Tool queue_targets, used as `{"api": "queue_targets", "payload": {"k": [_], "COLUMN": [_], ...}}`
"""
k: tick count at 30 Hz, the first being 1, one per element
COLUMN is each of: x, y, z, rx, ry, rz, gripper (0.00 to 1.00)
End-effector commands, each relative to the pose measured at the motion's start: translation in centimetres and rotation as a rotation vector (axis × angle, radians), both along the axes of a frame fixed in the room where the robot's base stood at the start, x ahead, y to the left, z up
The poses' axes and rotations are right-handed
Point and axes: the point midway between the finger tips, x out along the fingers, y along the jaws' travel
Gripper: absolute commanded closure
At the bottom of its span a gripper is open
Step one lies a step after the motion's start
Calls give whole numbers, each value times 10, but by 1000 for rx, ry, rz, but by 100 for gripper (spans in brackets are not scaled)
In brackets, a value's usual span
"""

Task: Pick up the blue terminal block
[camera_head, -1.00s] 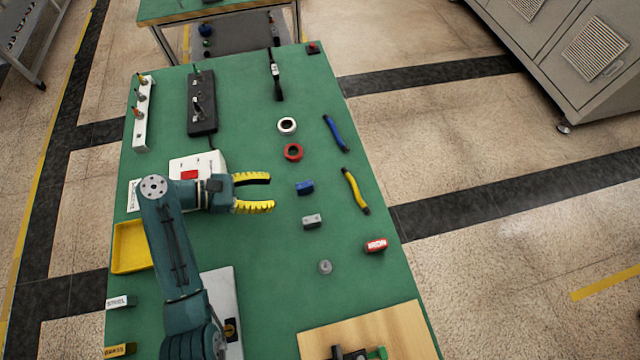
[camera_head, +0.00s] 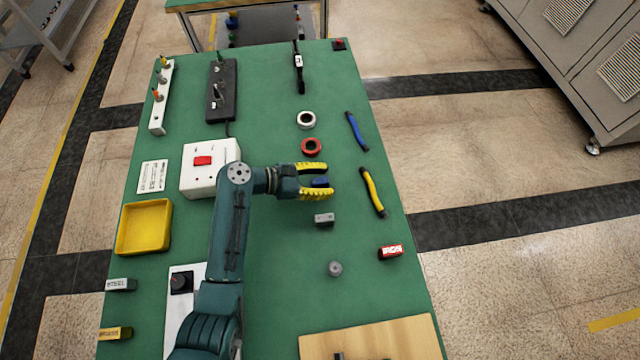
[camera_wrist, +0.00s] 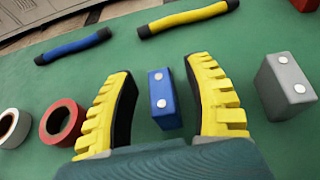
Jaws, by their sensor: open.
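The blue terminal block (camera_head: 320,182) is a small blue block on the green table. In the wrist view the blue terminal block (camera_wrist: 164,98) shows two pale round screws and lies between my open fingers, with a gap on each side. My gripper (camera_head: 322,181) has yellow ribbed fingers spread to either side of the block; it also fills the lower middle of the wrist view (camera_wrist: 165,90). In the head view the near finger hides part of the block.
A grey terminal block (camera_wrist: 286,86) lies just right of my gripper. Red (camera_wrist: 62,122) and white (camera_wrist: 12,127) tape rolls lie left. Blue (camera_head: 357,131) and yellow (camera_head: 371,192) tubes lie beyond the fingertips.

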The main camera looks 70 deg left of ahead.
Motion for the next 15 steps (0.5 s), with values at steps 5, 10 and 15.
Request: {"api": "queue_targets", "payload": {"k": [5,10,15], "x": [11,10,10], "y": [-1,-1,-1], "z": [-6,-5,-5], "rx": [-2,-2,-1], "ry": [0,0,0], "rz": [1,1,0], "gripper": [48,50,83]}}
